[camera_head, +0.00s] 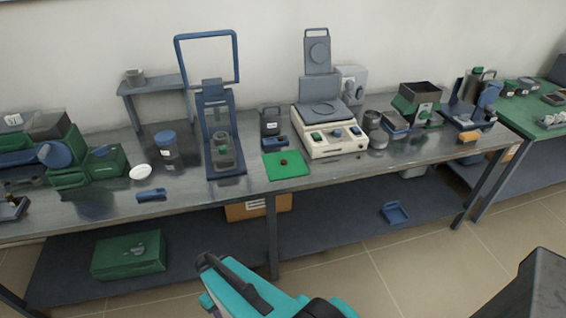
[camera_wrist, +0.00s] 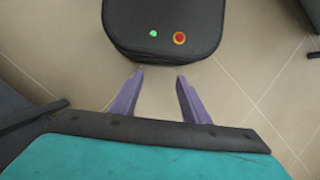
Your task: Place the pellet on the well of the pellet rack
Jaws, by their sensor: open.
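A small dark brown round piece (camera_head: 284,162), which looks like the pellet, lies on a green mat (camera_head: 300,173) near the front edge of the grey bench. I cannot single out the pellet rack or its well; several small trays and holders are too small to tell apart. My gripper (camera_wrist: 160,76) is open and empty in the wrist view, its two purple fingers apart above the tiled floor. In the head view the turquoise end of my arm is low in front of the bench, well away from the mat, and the fingers are mostly hidden.
A blue press frame (camera_head: 215,110) stands left of the mat. A cream instrument (camera_head: 335,146) stands right of it. Green equipment (camera_head: 108,163) fills the bench's left side. A green-topped table (camera_head: 527,127) adjoins at right. The lower shelf holds a blue dustpan-like tray (camera_head: 396,213). The front floor is open.

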